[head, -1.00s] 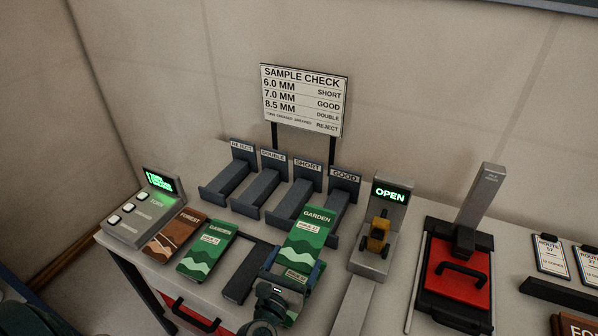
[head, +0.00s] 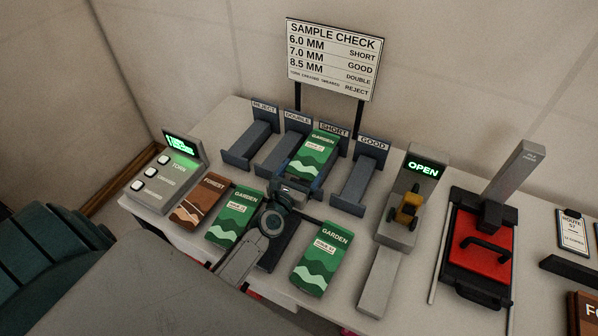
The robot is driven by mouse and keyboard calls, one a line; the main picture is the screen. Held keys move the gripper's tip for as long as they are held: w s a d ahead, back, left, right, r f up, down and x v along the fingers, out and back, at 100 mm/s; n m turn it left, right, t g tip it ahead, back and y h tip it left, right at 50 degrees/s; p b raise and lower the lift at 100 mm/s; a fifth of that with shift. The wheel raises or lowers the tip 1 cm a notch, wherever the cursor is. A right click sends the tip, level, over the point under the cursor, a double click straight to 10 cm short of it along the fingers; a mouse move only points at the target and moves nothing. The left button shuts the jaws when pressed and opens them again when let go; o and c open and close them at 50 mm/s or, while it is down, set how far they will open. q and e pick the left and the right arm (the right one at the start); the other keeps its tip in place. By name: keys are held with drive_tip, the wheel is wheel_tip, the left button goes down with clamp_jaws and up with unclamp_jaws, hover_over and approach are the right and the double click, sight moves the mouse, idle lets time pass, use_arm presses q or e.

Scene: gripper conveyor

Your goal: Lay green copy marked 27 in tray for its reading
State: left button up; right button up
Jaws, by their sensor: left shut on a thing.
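My left gripper (head: 297,186) is shut on the near end of a green GARDEN copy (head: 319,153). The copy lies over the blue SHORT tray (head: 334,130), lengthwise along it; I cannot tell whether it rests on the tray or is just above. A second green GARDEN copy (head: 322,262) lies on the table at the front, and a third (head: 236,218) lies left of my gripper. The route numbers on their labels are too small to read surely. My right gripper is not in view.
REJECT (head: 248,147), DOUBLE (head: 283,158) and GOOD (head: 355,190) trays look empty. A brown FOREST copy (head: 200,202) lies left. A sign (head: 333,60) pairs 6.0 mm with SHORT, 7.0 with GOOD, 8.5 with DOUBLE. A gauge (head: 405,200) reads OPEN. A red press (head: 480,245) stands right.

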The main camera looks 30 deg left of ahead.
sight(299, 180)
use_arm(q)
drive_tip(key=shift+w+a, duration=0.5)
drive_tip(key=shift+w, duration=0.05)
drive_tip(key=f+b, duration=0.2)
drive_tip(key=w+a+f+b, duration=0.1)
drive_tip(key=shift+f, duration=0.25)
drive_tip(key=shift+f+b, duration=0.15)
drive_tip(key=shift+b, duration=0.15)
drive_tip(key=shift+s, duration=0.1)
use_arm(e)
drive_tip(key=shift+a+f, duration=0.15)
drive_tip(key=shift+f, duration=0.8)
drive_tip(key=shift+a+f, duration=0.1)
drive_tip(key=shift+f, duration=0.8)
use_arm(q)
drive_tip(key=shift+f+b, duration=0.6)
drive_tip(key=shift+r, duration=0.1)
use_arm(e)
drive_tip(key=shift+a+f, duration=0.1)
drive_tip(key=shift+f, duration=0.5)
